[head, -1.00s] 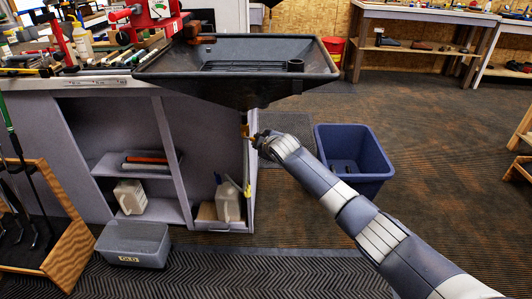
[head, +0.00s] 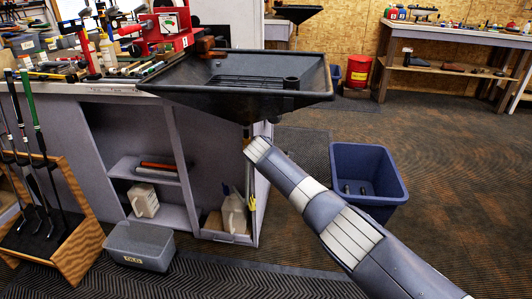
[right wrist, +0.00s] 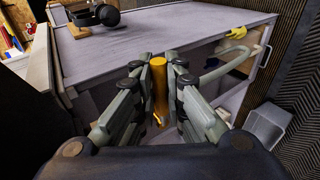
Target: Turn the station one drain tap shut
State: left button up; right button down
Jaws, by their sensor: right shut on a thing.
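The station has a black sloped basin (head: 300,99) on the end of the grey bench. A brass drain tap part (head: 246,131) shows as a small vertical piece under the basin. In the right wrist view the brass cylinder (right wrist: 159,88) stands upright between the fingers of my right gripper (right wrist: 166,68), which is shut on it. In the head view my right forearm and wrist hide the gripper and most of the tap. How far the tap is turned cannot be told. My left gripper is in neither view.
A white jug (head: 234,212) with a yellow tube (head: 252,201) stands in the cabinet below the basin. A blue bin (head: 368,201) stands right of my arm. A grey tub (head: 139,247) and a golf club rack (head: 80,247) are at the left. Open floor lies to the right.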

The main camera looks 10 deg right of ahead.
jog(key=c, duration=1.6)
grip_release()
jog(key=shift+c, duration=0.2)
jog(key=v, duration=1.2)
jog(key=shift+w, duration=0.1)
